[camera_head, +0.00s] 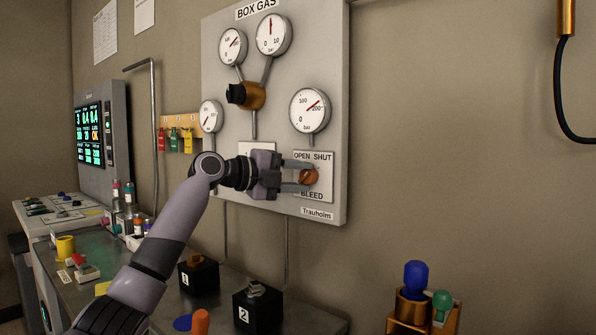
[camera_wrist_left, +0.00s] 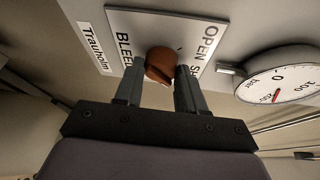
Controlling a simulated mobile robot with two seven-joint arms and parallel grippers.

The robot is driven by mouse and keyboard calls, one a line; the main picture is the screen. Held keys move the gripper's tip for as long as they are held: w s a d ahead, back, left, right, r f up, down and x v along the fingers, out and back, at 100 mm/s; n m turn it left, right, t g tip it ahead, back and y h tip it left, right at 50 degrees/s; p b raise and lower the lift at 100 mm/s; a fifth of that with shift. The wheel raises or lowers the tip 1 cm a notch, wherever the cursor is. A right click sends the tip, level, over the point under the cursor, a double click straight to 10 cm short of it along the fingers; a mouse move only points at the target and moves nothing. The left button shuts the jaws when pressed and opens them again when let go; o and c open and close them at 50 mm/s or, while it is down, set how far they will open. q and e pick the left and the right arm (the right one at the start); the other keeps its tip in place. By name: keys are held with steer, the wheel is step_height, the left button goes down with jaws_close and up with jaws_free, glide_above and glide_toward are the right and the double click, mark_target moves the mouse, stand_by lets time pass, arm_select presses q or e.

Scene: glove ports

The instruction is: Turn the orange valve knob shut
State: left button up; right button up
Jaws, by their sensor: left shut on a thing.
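The orange valve knob (camera_head: 309,176) sits on a white plate (camera_head: 325,190) marked OPEN, SHUT and BLEED, low on the right of the gas panel. My left gripper (camera_head: 303,176) reaches it from the left, with its fingers on either side of the knob, shut on it. In the left wrist view the knob (camera_wrist_left: 160,65) shows between the tips of the left gripper (camera_wrist_left: 157,82). Part of the SHUT lettering is hidden behind a finger there. The knob's exact angle is hard to tell. My right gripper is in neither view.
The grey panel (camera_head: 225,120) carries several gauges and a brass regulator (camera_head: 252,95) above the knob. A bench (camera_head: 110,250) below holds black boxes numbered 1 (camera_head: 199,275) and 2 (camera_head: 258,308). A brass holder (camera_head: 410,312) with blue and green knobs stands at lower right. The wall to the right is mostly bare.

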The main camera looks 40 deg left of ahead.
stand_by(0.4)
arm_select(q)
steer(key=o, duration=1)
steer(key=shift+b+v, duration=0.85)
steer(key=shift+v, duration=2.7)
